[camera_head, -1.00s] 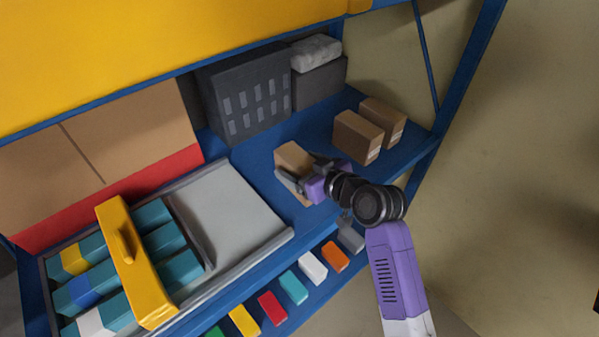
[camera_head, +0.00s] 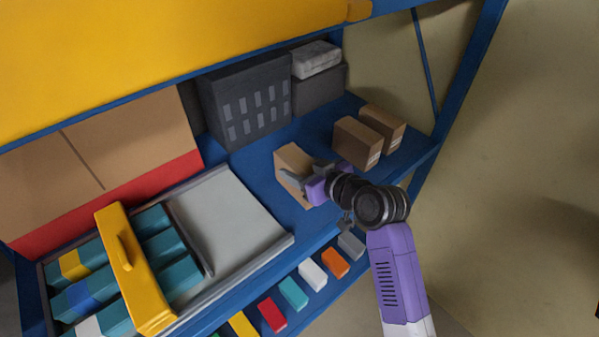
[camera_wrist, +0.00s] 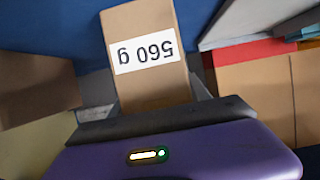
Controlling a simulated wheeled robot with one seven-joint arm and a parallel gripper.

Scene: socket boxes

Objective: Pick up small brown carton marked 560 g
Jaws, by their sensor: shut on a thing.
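The small brown carton (camera_head: 291,163) is at the middle of the blue shelf in the head view. In the wrist view the carton (camera_wrist: 146,86) fills the space ahead of the gripper, and its white label reads 560 g upside down. My gripper (camera_head: 303,182) reaches in from the right and is shut on the carton, with a finger along its near side. In the wrist view my gripper (camera_wrist: 150,106) has its jaws at the carton's lower end. I cannot tell whether the carton's base touches the shelf.
Two brown cartons (camera_head: 357,142) (camera_head: 382,128) stand to the right on the shelf (camera_head: 250,165). A dark grey crate (camera_head: 245,98) is behind. A grey tray (camera_head: 225,215) and a bin with a yellow handle (camera_head: 137,265) are at left. Several coloured blocks sit along the lower edge.

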